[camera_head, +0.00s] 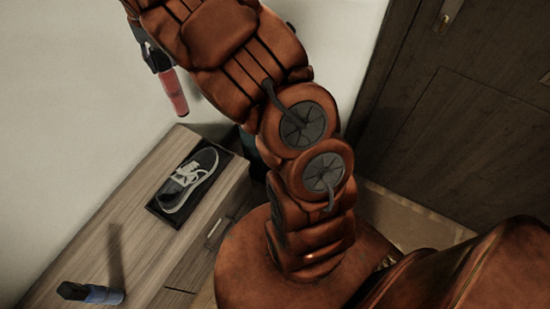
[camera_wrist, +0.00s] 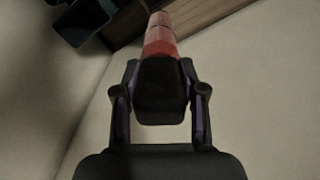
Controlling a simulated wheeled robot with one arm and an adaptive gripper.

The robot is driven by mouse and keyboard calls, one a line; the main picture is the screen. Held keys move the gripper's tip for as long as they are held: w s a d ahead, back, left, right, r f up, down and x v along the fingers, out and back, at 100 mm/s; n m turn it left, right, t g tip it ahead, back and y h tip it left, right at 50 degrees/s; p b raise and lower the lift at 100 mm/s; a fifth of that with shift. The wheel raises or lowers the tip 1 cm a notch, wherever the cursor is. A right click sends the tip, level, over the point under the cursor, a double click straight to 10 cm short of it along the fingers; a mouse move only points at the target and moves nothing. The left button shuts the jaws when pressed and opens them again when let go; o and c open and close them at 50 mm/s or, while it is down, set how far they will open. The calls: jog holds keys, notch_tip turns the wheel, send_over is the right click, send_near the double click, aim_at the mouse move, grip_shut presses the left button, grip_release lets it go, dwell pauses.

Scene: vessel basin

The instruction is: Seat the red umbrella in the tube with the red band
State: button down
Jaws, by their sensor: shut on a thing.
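The red umbrella (camera_head: 174,92) hangs below my gripper (camera_head: 157,58) at the upper left of the head view, in the air near the pale wall. In the wrist view the red umbrella (camera_wrist: 160,38) sticks out past the dark fingers of my gripper (camera_wrist: 161,88), which are shut on it. Its gripped end is hidden by the fingers. I cannot make out a tube with a red band in either view. A dark teal thing (camera_head: 264,152) shows partly behind my arm in the head view; I cannot tell what it is.
A wooden cabinet (camera_head: 150,262) stands at the lower left. On it are a dark tray (camera_head: 226,157) with a black and white shoe (camera_head: 190,180) and a blue umbrella (camera_head: 102,294) with a dark end. A dark door (camera_head: 465,130) is at the right. A dark hollow-looking shape (camera_wrist: 82,22) is unclear.

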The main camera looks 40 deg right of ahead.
jog(key=s+d+f+m+b, duration=0.3)
jog(key=s+d+f+m, duration=0.2)
jog(key=d+f+m, duration=0.45)
jog(key=s+d+f+m+b, duration=0.4)
jog(key=s+d+f+m, duration=0.2)
jog(key=d+f+m, duration=0.35)
jog(key=s+d+f+m+b, duration=0.3)
jog(key=s+d+f+m, duration=0.3)
jog(key=d+m, duration=0.5)
notch_tip(320, 180, down, 19)
jog(key=b, duration=0.1)
jog(key=shift+w+b, duration=0.3)
jog(key=shift+b, duration=0.05)
jog(key=shift+f, duration=0.15)
jog(key=c, duration=0.7)
grip_release()
jog(key=shift+o, duration=0.2)
